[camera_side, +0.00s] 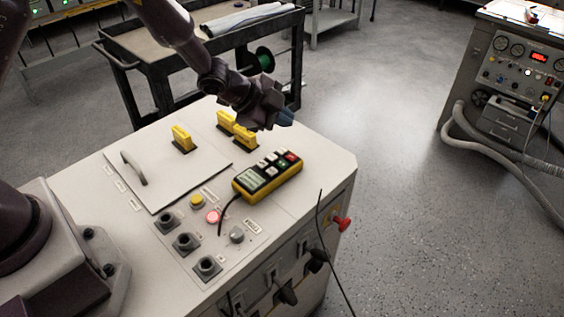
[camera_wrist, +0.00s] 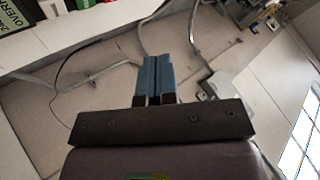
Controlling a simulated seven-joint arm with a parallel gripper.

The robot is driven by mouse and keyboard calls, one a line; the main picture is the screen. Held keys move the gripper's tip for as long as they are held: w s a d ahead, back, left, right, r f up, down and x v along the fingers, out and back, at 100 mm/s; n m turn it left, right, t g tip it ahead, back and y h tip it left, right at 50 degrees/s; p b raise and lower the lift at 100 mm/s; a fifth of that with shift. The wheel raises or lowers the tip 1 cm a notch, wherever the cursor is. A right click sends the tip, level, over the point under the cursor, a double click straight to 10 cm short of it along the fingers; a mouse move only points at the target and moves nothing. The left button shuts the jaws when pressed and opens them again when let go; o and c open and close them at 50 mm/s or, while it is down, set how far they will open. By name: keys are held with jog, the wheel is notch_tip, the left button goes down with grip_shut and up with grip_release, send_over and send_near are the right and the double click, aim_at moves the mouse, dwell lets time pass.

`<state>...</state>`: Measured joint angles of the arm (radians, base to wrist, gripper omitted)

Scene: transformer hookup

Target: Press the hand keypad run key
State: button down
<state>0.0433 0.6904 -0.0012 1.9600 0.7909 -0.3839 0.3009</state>
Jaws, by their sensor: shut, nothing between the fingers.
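The hand keypad (camera_side: 240,190) is a yellow and black box lying on the white cabinet top in the side view. It has a pale green screen, several white keys, a red key (camera_side: 292,156) and a green key (camera_side: 282,162). The key labels are too small to read, so I cannot tell which one is the run key. My gripper (camera_side: 287,117) is above and beyond the keypad's key end, apart from it. Its blue fingers are shut and empty, and they show together in the wrist view (camera_wrist: 155,78).
Yellow handles (camera_side: 182,138) stand upright on the cabinet top (camera_side: 320,175), some close beside my gripper. Buttons, including a lit red one (camera_side: 213,216), and dark sockets (camera_side: 186,242) lie nearer the front. A black cart (camera_side: 150,75) stands behind. Open floor lies to the right.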

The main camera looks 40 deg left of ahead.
aim_at(282, 165)
jog(key=shift+s+d+r, duration=0.6)
jog(key=shift+s+r, duration=0.1)
jog(key=shift+f, duration=0.1)
jog(key=shift+f, duration=4.3)
jog(key=shift+f, duration=0.45)
jog(key=shift+f, duration=0.35)
jog(key=shift+r, duration=0.8)
